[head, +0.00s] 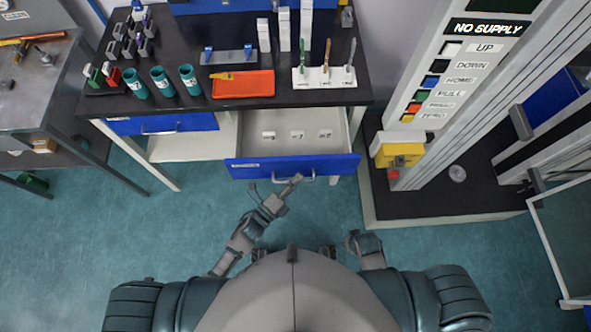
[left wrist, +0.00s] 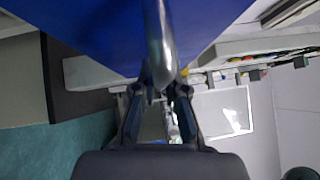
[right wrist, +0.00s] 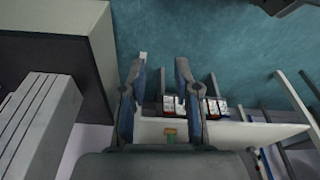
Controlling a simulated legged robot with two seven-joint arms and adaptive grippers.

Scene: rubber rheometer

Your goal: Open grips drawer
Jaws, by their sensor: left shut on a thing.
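The grips drawer, with a blue front (head: 255,168), stands pulled out from under the black-topped bench. Its pale inside (head: 330,120) shows with several small labelled items on its floor. My left gripper (head: 292,182) is at the drawer's silver handle (head: 308,180). In the left wrist view the handle bar (left wrist: 158,40) runs between the fingers of my left gripper (left wrist: 158,92), which is shut on it; the blue front (left wrist: 95,35) fills the top. My right gripper (head: 364,240) is low, away from the drawer. In the right wrist view its fingers (right wrist: 160,65) are apart and empty.
The bench top (head: 200,112) holds green cups, an orange tray (head: 243,84) and a white tool stand (head: 324,78). Another blue drawer (head: 165,124) is at left. A test machine with a dark base (head: 440,200) stands right. The floor before the drawer is clear.

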